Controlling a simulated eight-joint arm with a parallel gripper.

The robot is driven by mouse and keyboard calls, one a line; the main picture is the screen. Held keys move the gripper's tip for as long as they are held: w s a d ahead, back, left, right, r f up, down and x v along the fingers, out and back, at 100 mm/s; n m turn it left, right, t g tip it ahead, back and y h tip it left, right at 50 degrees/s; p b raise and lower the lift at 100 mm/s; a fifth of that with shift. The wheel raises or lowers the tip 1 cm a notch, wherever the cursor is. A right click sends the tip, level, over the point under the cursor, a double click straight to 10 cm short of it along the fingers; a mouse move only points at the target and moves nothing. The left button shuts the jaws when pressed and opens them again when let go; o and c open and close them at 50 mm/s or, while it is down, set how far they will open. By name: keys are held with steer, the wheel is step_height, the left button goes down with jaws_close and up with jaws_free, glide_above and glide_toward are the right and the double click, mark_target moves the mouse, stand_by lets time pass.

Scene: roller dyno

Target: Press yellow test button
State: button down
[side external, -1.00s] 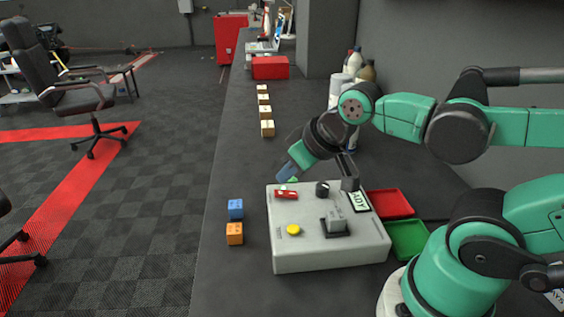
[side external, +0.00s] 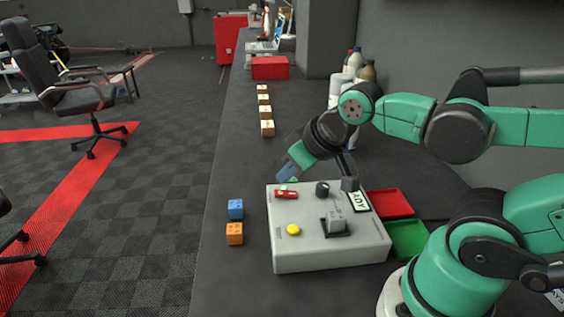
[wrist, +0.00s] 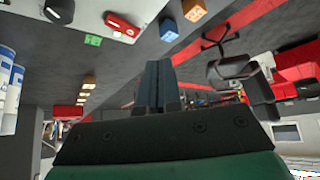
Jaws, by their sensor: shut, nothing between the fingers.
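The yellow button (side external: 293,229) is round and sits on the front left of the top of a pale grey box (side external: 325,260). It does not show in the wrist view. My gripper (side external: 281,175) is shut and empty. Its blue-grey tip points down and left over the back left edge of the box, behind and apart from the button. In the wrist view my shut fingers (wrist: 157,65) stand in the middle. A red switch (side external: 287,194) is on the box near the gripper and also shows in the wrist view (wrist: 122,25).
A black knob (side external: 322,188) and a grey lever (side external: 336,222) stand on the box. A blue block (side external: 235,209) and an orange block (side external: 234,233) lie to its left. Red (side external: 390,203) and green (side external: 408,238) trays are at right. A green block (wrist: 92,40) is behind the box.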

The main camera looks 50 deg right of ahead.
mark_target(299, 228)
steer(key=s+r+y, duration=0.1)
steer(key=y, duration=0.1)
steer(key=s+r+g+y, duration=0.1)
steer(key=y, duration=0.1)
steer(key=s+a+n+y, duration=0.1)
steer(key=y, duration=0.2)
steer(key=shift+r, duration=0.4)
steer(key=shift+f, duration=0.15)
steer(key=shift+f, duration=4.3)
steer(key=shift+f, duration=0.1)
steer(key=shift+f, duration=0.3)
